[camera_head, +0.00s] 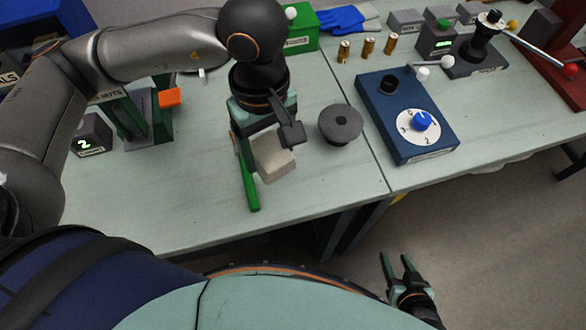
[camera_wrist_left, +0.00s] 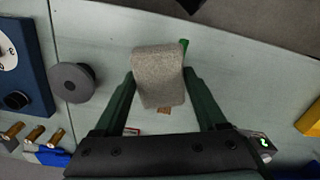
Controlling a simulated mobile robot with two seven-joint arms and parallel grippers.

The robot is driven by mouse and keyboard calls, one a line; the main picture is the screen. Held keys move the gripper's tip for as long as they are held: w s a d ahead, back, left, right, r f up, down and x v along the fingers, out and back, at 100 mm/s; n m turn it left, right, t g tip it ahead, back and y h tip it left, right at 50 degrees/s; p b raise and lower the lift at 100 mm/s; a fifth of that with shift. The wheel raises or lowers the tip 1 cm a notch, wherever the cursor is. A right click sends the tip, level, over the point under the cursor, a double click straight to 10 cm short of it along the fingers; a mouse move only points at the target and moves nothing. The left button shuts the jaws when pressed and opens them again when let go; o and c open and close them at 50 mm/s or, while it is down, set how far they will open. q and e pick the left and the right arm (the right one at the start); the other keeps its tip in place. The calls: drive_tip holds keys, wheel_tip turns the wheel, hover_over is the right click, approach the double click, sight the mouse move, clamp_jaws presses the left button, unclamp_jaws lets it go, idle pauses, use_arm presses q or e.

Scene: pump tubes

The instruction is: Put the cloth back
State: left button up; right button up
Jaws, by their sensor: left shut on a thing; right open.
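The cloth (camera_head: 272,158) looks like a thick, grey-beige folded pad. My left gripper (camera_head: 262,155) is shut on it and holds it over the front part of the left table. In the left wrist view the cloth (camera_wrist_left: 158,76) sits between the two dark green fingers (camera_wrist_left: 157,90). The tilt and exact height of the cloth above the table cannot be told. My right gripper (camera_head: 395,265) is open and empty, low in front of the tables and away from the cloth.
A blue dial box (camera_head: 406,117) is further right. Brass cylinders (camera_head: 367,46) and blue gloves (camera_head: 343,19) are behind. The front left tabletop is clear.

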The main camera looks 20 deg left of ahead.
sight(286, 156)
use_arm(q)
drive_tip(key=s+d+r+n+b, duration=0.1)
drive_tip(key=s+d+n, duration=0.3)
drive_tip(key=s+n, duration=0.75)
drive_tip(key=w+f+n, duration=0.1)
drive_tip(key=w, duration=0.2)
drive_tip(key=w+f+n, duration=0.1)
drive_tip(key=w, duration=0.3)
drive_tip(key=w+a+f+n, duration=0.1)
drive_tip(key=w, duration=0.3)
drive_tip(key=shift+f, duration=0.25)
drive_tip(key=w+f, duration=0.4)
drive_tip(key=f, duration=0.1)
drive_tip(key=shift+w+a, duration=0.25)
drive_tip(key=shift+w, duration=0.05)
drive_tip(key=shift+w+f, duration=0.3)
drive_tip(key=shift+f, duration=0.05)
drive_tip(key=shift+w+f, duration=0.15)
drive_tip(key=shift+f, duration=0.8)
drive_tip(key=shift+w+f, duration=0.15)
drive_tip(key=shift+f, duration=0.75)
